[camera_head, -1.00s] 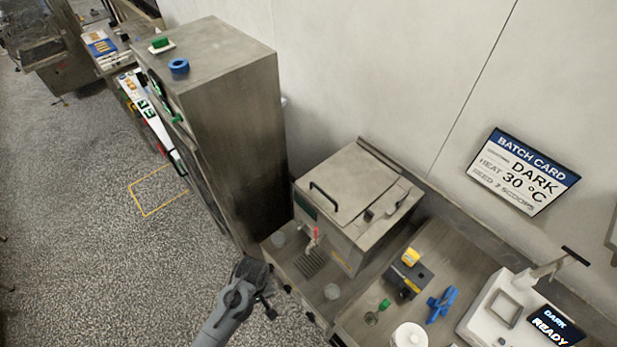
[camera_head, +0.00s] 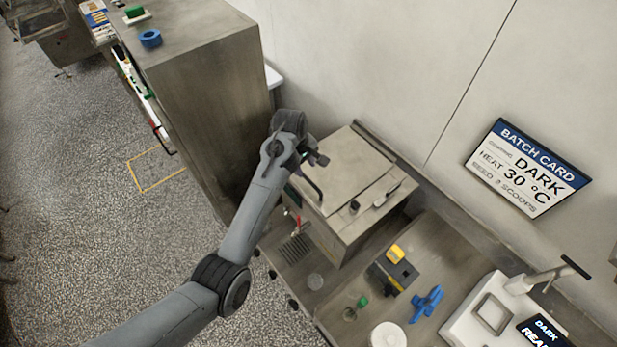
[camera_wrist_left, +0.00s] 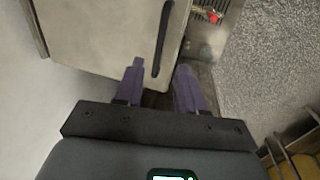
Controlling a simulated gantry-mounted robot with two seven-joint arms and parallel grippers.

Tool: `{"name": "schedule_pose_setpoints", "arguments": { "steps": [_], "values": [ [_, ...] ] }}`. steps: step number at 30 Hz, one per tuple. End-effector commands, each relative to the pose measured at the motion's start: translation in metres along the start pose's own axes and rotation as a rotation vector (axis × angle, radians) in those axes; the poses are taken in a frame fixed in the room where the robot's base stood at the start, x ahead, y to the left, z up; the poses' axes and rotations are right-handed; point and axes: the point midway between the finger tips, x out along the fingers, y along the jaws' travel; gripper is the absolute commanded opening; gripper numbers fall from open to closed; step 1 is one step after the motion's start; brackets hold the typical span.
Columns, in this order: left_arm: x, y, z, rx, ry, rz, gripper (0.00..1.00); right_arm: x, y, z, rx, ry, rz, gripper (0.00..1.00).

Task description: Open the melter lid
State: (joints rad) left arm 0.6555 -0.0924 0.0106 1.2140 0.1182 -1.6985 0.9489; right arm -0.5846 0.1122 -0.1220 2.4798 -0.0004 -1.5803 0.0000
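The melter (camera_head: 352,225) is a steel box against the wall, and its flat lid (camera_head: 345,170) is down. A dark bar handle (camera_head: 311,188) runs along the lid's left side. My left gripper (camera_head: 316,160) is over the lid's left back corner, near the handle. In the left wrist view the left gripper (camera_wrist_left: 160,80) has two purple fingers spread apart. The handle (camera_wrist_left: 163,40) lies ahead of them, its near end between the fingertips in the picture; I cannot tell whether they touch. The lid (camera_wrist_left: 100,35) fills the upper left there. My right gripper is not in view.
A tall steel cabinet (camera_head: 215,110) stands close left of the melter. A red tap (camera_head: 297,222) is on the melter's front. A counter at right holds a yellow-topped block (camera_head: 396,254), a blue item (camera_head: 427,303) and a white scale (camera_head: 470,322).

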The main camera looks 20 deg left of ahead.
Motion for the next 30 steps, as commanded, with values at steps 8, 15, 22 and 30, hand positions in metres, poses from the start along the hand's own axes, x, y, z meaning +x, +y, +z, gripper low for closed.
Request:
{"name": "schedule_pose_setpoints", "arguments": {
  "steps": [8, 15, 22, 30],
  "values": [
    [0.046, -0.001, 0.001, 0.001, -0.003, -0.004, 0.39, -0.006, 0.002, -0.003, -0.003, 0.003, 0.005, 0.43],
    [0.076, 0.000, 0.001, 0.001, -0.001, -0.001, 0.39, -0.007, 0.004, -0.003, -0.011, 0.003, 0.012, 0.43],
    [0.087, -0.001, 0.001, 0.001, -0.001, -0.001, 0.39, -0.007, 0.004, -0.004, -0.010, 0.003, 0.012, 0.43],
    [0.087, -0.001, 0.001, 0.001, -0.001, 0.000, 0.38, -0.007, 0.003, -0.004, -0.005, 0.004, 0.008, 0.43]
  ]
}}
